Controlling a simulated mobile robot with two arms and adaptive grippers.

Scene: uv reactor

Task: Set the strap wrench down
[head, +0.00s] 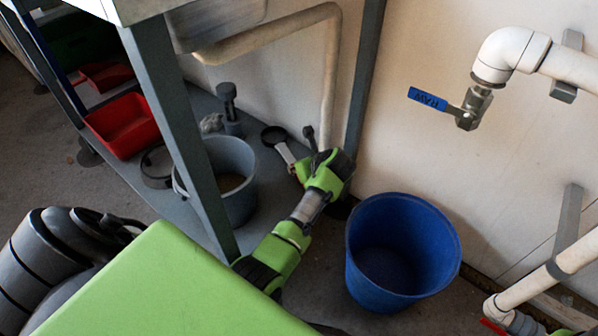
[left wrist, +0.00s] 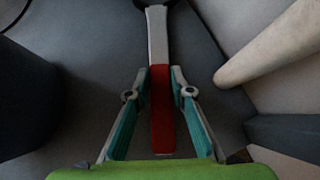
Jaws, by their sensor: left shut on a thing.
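The strap wrench has a dark round head with a loop (head: 273,135), a pale shaft (head: 286,153) and a red handle (left wrist: 162,115). My left gripper (head: 303,168) is shut on the red handle; in the left wrist view its two fingers (left wrist: 160,88) sit on either side of it. The head points away from my gripper, over the grey lower shelf (head: 185,213) of the bench. I cannot tell whether the wrench touches the shelf. The tip of the head is cut off in the left wrist view.
A grey bucket (head: 233,200) stands on the shelf left of the wrench, with a red bin (head: 118,124) farther left. A bench leg (head: 180,130) rises in front. A white pipe (head: 330,75) runs down behind. A blue bucket (head: 357,270) stands on the floor, right of my arm.

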